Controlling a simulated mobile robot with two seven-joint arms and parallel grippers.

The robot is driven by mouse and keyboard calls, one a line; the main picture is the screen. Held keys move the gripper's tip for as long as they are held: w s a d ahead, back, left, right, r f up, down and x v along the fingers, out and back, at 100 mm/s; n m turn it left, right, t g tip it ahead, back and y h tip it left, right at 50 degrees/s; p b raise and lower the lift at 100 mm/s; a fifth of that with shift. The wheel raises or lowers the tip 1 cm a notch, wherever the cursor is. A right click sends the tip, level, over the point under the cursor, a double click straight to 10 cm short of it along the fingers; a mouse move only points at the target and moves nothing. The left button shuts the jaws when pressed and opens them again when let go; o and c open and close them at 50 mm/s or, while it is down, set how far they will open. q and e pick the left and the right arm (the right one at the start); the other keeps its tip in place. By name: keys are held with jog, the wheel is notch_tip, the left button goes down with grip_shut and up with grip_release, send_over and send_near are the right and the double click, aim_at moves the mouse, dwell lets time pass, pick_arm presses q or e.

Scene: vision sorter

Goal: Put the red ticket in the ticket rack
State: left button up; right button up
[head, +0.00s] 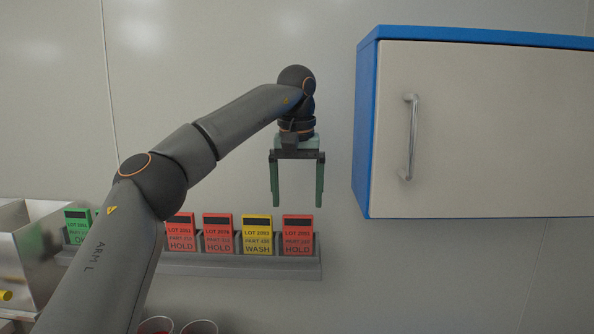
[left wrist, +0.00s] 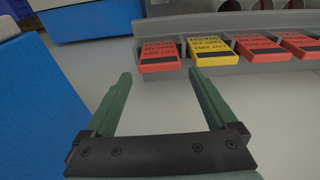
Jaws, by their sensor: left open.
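The ticket rack (head: 240,269) is a grey wall strip low in the head view. Several tickets stand in it: a green one (head: 76,226) at the left, two red ones (head: 180,232) (head: 218,233), a yellow one (head: 257,234) and a red one (head: 298,235) at the right end. My left gripper (head: 297,203) is open and empty, its green fingers pointing down just above the right-end red ticket. In the left wrist view, that red ticket (left wrist: 158,57) lies beyond and between the fingertips (left wrist: 160,74), apart from them. My right gripper is not in view.
A blue-sided wall cabinet (head: 480,130) with a handle hangs right of my gripper. A steel bin (head: 35,240) is at the far left, with a yellow object (head: 6,296) near it. The wall above the rack is bare.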

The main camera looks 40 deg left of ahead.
pick_arm(q)
notch_tip(320, 180, up, 7)
jog(key=shift+s+d, duration=0.4)
jog(key=shift+f, duration=0.2)
